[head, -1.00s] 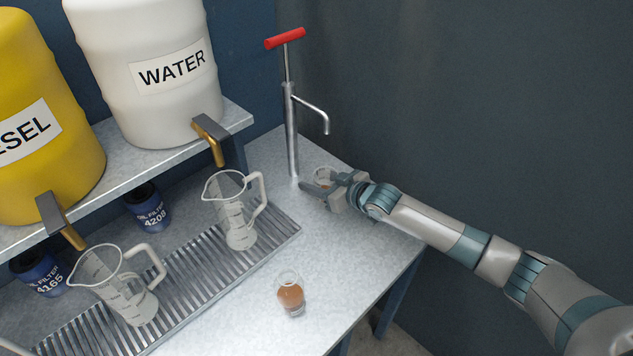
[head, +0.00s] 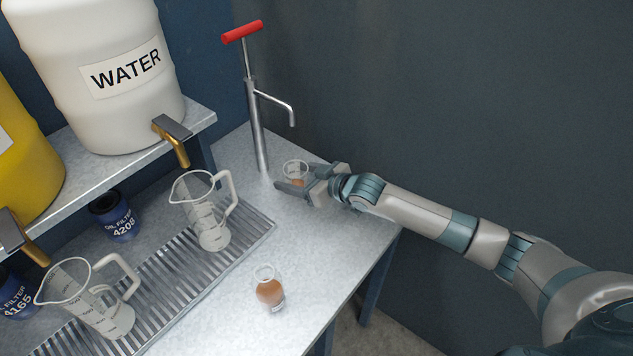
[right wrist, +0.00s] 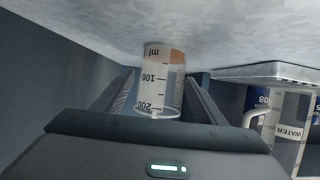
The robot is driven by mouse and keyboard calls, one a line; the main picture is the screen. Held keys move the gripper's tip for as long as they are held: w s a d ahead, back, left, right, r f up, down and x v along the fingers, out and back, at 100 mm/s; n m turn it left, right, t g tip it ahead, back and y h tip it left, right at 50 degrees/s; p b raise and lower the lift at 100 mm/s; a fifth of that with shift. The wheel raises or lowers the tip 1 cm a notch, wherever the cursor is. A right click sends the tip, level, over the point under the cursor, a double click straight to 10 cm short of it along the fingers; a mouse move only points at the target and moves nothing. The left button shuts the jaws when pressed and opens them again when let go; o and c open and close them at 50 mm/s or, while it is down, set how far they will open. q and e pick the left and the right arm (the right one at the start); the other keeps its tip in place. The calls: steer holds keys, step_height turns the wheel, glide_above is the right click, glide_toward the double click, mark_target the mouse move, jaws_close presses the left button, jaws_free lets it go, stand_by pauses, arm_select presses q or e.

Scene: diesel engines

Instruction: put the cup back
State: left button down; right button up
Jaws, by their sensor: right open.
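A small clear measuring cup (head: 295,170) with brown liquid in its bottom stands on the metal bench beside the foot of the hand pump (head: 257,130). In the right wrist view, which shows the bench at the top, the cup (right wrist: 161,82) has ml marks and sits between the two fingers. My right gripper (head: 299,180) is open, with its fingers reaching on either side of the cup. My left gripper is out of view.
A glass of brown liquid (head: 270,290) stands near the bench's front edge. Two clear jugs (head: 208,215) (head: 95,300) stand on the slatted drain grate (head: 185,310). A water barrel (head: 100,70) with a tap is on the shelf. Bare bench lies between the grate and the gripper.

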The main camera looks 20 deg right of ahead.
mark_target(304, 179)
steer(key=b+v, duration=0.1)
steer(key=v, duration=0.7)
steer(key=shift+s+d, duration=0.15)
steer(key=shift+s, duration=0.1)
steer(key=shift+r, duration=0.1)
